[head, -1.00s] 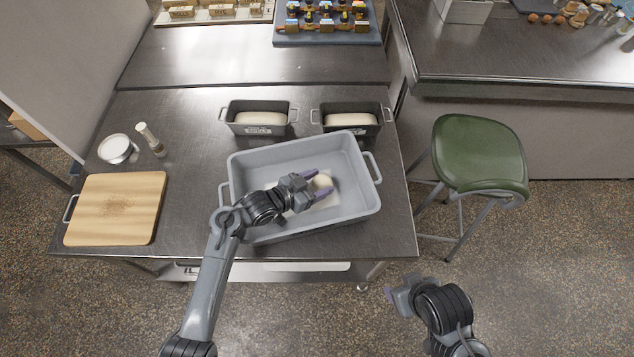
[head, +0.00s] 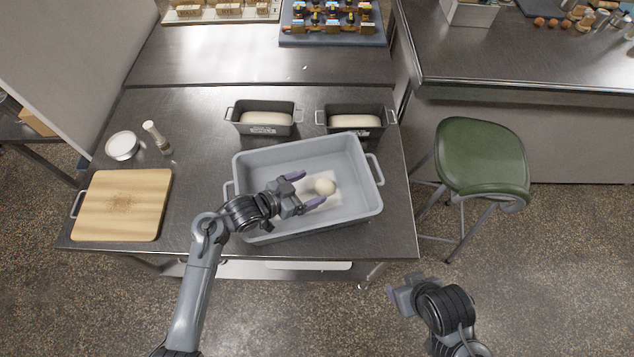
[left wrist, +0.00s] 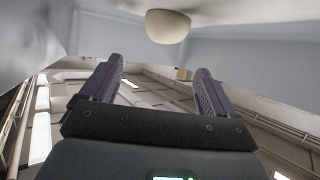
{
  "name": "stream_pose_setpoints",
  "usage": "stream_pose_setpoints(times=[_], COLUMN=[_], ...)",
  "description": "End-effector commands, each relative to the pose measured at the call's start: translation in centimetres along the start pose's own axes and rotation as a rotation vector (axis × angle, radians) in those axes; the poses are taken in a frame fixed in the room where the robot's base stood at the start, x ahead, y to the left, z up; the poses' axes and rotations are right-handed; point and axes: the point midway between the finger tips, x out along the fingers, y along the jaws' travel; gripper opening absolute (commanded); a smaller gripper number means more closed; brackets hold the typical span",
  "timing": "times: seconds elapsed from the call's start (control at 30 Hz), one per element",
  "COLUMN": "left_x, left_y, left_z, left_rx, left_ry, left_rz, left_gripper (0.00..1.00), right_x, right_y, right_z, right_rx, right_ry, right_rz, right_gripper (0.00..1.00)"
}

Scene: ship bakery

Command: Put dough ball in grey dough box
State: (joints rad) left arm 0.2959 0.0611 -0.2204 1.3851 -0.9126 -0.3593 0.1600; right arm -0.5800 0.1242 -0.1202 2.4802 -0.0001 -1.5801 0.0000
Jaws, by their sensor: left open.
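The dough ball (head: 325,187) is pale and round and lies inside the grey dough box (head: 362,190), on its floor right of the middle. It also shows at the top of the left wrist view (left wrist: 167,26), ahead of the fingers and apart from them. My left gripper (head: 309,189) is over the box, its purple fingers spread and empty, just left of the ball. My right gripper (head: 392,294) is low at the right, beyond the table's front edge; whether its fingers are open does not show.
Two loaf tins with dough (head: 265,118) (head: 350,121) stand behind the box. A wooden board (head: 122,205), a white-topped round container (head: 122,146) and a small shaker-like bottle (head: 157,136) are at the left. A green stool (head: 482,155) stands right of the table.

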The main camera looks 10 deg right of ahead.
Motion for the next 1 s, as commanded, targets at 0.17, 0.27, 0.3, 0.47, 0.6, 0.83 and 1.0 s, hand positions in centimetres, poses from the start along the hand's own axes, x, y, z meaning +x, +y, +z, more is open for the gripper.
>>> stream_pose_setpoints(times=[0.17,0.27,0.3,0.47,0.6,0.83,1.0], left_x=[-2.0,-2.5,-2.6,-2.7,-2.6,-2.8,-3.6], left_y=[0.0,0.0,0.0,0.0,0.0,0.0,0.0], left_z=[-0.1,-0.2,-0.2,-0.2,-0.2,-0.7,-2.6], left_rx=[0.001,0.001,0.001,0.001,0.001,0.001,0.001], left_ry=[0.0,0.001,0.002,0.003,0.003,0.003,0.003], left_rz=[0.0,0.0,0.0,0.0,0.0,0.0,0.0], left_gripper=[0.89,0.89,0.89,0.89,0.89,0.89,0.89], right_x=[-0.3,-0.4,-0.4,-0.4,-0.4,-0.8,-2.8], right_y=[-0.1,-0.1,-0.1,-0.2,-0.2,-0.1,0.0], right_z=[-0.1,-0.1,-0.1,-0.2,-0.2,-0.3,-0.9], right_rx=[0.003,0.004,0.005,0.007,0.008,0.007,0.005], right_ry=[0.0,0.0,0.001,0.001,0.001,0.0,-0.001], right_rz=[-0.002,-0.003,-0.004,-0.006,-0.006,-0.005,-0.003], right_gripper=[0.59,0.59,0.59,0.59,0.59,0.59,0.59])
